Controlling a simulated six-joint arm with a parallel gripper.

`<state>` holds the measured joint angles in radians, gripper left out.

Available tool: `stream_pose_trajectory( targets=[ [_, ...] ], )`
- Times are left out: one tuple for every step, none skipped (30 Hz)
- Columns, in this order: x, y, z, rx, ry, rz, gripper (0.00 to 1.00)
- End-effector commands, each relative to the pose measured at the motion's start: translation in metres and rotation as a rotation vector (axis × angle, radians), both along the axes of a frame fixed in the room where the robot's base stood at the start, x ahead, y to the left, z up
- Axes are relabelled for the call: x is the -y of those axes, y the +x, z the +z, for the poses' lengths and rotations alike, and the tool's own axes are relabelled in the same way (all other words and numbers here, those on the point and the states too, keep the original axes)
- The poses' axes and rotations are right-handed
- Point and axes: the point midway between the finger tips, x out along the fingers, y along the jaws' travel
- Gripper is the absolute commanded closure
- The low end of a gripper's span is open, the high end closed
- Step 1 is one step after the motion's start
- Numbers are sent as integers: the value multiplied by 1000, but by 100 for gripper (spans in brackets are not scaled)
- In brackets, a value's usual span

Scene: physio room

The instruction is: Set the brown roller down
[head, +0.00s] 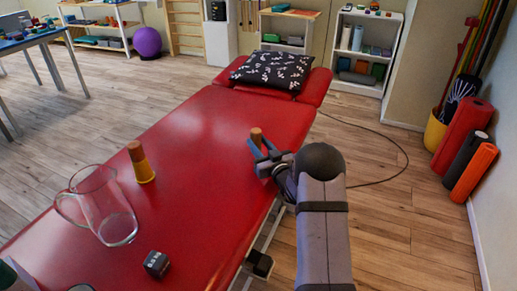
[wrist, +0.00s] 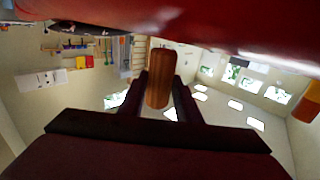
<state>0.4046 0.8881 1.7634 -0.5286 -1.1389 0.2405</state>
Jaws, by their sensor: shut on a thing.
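The brown roller (head: 256,135) is a short upright wooden cylinder between the jaws of my gripper (head: 262,158), over the right edge of the red treatment table (head: 200,140). In the wrist view the roller (wrist: 161,78) stands between both fingers of my gripper (wrist: 165,95), which are shut on it. One end of it comes close to the red surface there; I cannot tell whether they touch. The fingers hide part of the roller in the head view.
A patterned pillow (head: 272,70) lies at the far end. The table's middle is clear.

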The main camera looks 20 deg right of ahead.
Motion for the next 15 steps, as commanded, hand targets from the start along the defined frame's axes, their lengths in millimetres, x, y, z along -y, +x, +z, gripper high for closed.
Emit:
stream_pose_trajectory(
  targets=[
    [0, 0, -8, -1, 1, 0, 92],
    [0, 0, -12, -2, 2, -1, 92],
    [0, 0, -15, -1, 2, -1, 92],
    [0, 0, -17, 0, 1, -1, 92],
    [0, 0, -18, 0, 1, -1, 92],
    [0, 0, -19, 1, 1, -1, 92],
    [0, 0, -20, 1, 1, -1, 92],
    [0, 0, -20, 2, 0, -1, 92],
    [0, 0, -20, 2, 0, -1, 92],
    [0, 0, -19, 2, 0, 0, 92],
    [0, 0, -19, 2, 0, 0, 92],
    [0, 0, -19, 2, 0, 0, 92],
    [0, 0, -19, 1, 0, 0, 92],
    [0, 0, -19, 1, 0, 0, 92],
    [0, 0, -20, 1, 0, 0, 92]
  ],
)
